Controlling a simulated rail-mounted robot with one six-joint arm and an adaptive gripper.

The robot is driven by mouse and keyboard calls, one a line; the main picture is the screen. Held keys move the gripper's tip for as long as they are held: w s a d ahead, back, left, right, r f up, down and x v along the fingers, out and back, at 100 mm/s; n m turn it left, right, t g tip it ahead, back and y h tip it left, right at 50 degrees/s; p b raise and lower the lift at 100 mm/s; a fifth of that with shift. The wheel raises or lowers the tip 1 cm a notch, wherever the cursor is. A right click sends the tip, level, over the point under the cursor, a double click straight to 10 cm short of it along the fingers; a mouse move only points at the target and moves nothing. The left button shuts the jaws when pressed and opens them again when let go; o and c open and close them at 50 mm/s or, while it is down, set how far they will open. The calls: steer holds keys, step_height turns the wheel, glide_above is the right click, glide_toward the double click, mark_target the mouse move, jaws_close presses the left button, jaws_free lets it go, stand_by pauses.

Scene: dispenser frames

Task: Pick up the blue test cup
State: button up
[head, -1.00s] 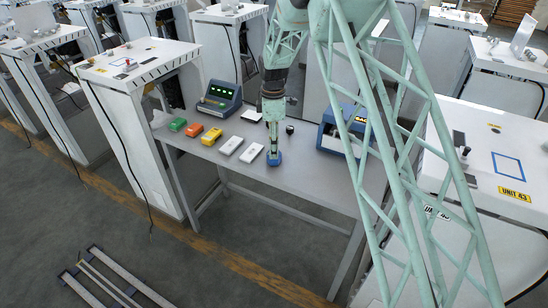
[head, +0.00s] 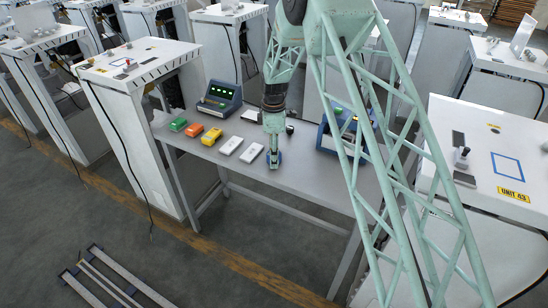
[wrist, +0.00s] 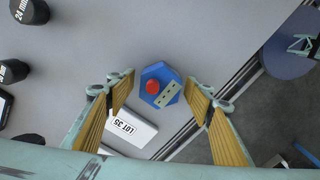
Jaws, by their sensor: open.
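The blue test cup (wrist: 148,75) is a small blue six-sided piece on the grey table. A red round piece and a grey plate with holes show within its outline. In the wrist view it lies between and beyond the two fingers of my gripper (wrist: 159,84), with gaps on both sides. My gripper is open and points down over it, holding nothing. In the head view my gripper (head: 273,151) hides much of the cup (head: 279,157), near the table's front edge. I cannot tell the exact height between fingertips and cup.
Black weights (wrist: 30,11) stand nearby. A blue-framed device (head: 327,138) stands right.

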steer(key=shift+c, duration=0.7)
steer(key=c, duration=0.9)
steer(key=shift+r, duration=0.1)
steer(key=shift+r, duration=1.7)
steer(key=s+d, duration=0.3)
steer(key=s, duration=0.1)
steer(key=s+d+r+b, duration=0.1)
steer(key=s+d, duration=0.2)
steer(key=s, duration=0.1)
steer(key=s+d, duration=0.3)
steer(key=s, duration=0.2)
steer(key=shift+d+r, duration=0.1)
steer(key=shift+r, duration=0.1)
steer(key=shift+n, duration=0.7)
steer(key=a+r+p, duration=0.1)
steer(key=r+p, duration=0.3)
steer(key=r, duration=0.5)
steer(key=a+r+p, duration=0.2)
steer(key=r+p, duration=0.1)
steer(key=r, duration=0.7)
steer(key=a+r+p, duration=0.2)
steer(key=r+p, duration=0.2)
steer(key=r, duration=0.6)
steer(key=shift+a+r+p, duration=0.2)
steer(key=shift+r+p, duration=0.05)
steer(key=shift+p, duration=0.1)
steer(key=shift+d, duration=0.1)
